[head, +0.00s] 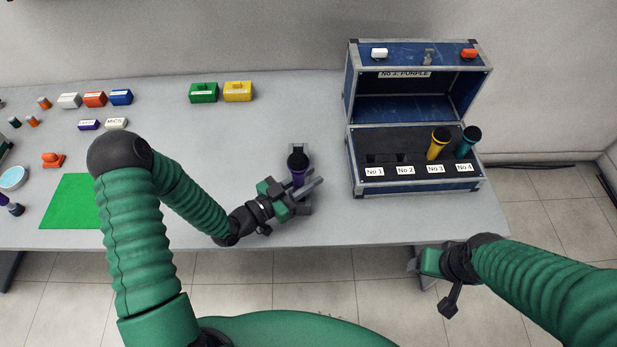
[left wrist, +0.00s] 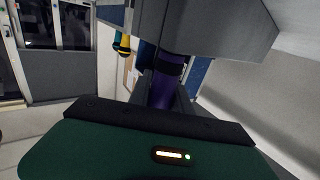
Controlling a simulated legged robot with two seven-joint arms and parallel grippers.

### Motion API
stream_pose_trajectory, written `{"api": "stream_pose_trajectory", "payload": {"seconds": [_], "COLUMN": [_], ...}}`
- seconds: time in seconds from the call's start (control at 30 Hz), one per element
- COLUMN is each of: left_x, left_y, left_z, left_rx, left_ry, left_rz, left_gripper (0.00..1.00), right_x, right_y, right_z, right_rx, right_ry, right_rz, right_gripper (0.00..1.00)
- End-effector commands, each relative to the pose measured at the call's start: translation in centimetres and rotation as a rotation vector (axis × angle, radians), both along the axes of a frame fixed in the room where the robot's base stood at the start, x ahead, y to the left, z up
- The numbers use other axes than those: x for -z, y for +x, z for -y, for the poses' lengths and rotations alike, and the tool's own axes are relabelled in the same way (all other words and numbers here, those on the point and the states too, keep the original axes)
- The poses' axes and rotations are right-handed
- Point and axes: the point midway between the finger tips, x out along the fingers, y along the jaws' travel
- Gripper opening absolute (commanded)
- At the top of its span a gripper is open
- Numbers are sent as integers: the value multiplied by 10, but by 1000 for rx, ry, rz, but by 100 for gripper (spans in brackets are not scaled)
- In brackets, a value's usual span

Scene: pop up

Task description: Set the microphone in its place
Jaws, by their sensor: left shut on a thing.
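A purple microphone (head: 298,176) with a black head stands upright at a small grey stand near the table's front edge. My left gripper (head: 306,190) is shut on the microphone; its purple body also shows between the fingers in the left wrist view (left wrist: 165,88). I cannot tell whether the microphone still touches the stand. An open blue case (head: 419,188) stands to the right, with slots labelled No 1 to No 4. A yellow microphone (head: 437,145) is in No 3 and a teal one (head: 466,143) in No 4. Slots No 1 and No 2 look empty. A lid label reads "No 2-PURPLE". My right gripper (head: 416,262) is low, before the table.
Green (head: 203,92) and yellow (head: 238,91) boxes stand at the back. Several small coloured boxes, a green mat (head: 72,203) and an orange cone-like item (head: 53,159) are at the left. The table between the purple microphone and the case is clear.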

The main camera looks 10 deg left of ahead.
Motion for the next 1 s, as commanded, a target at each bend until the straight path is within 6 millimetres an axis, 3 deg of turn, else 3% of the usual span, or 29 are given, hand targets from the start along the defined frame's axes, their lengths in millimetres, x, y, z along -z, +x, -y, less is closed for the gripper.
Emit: {"api": "stream_pose_trajectory", "payload": {"seconds": [0.7,1.0], "left_x": [20,10], "left_y": [0,0], "left_z": [0,0], "left_rx": [1,1], "left_ry": [-1,0], "left_rz": [2,1], "left_gripper": [0,0], "right_x": [17,8], "right_y": [0,0], "right_z": [0,0], "right_rx": [0,0], "right_ry": [0,0], "right_rz": [0,0], "right_gripper": [71,71]}}
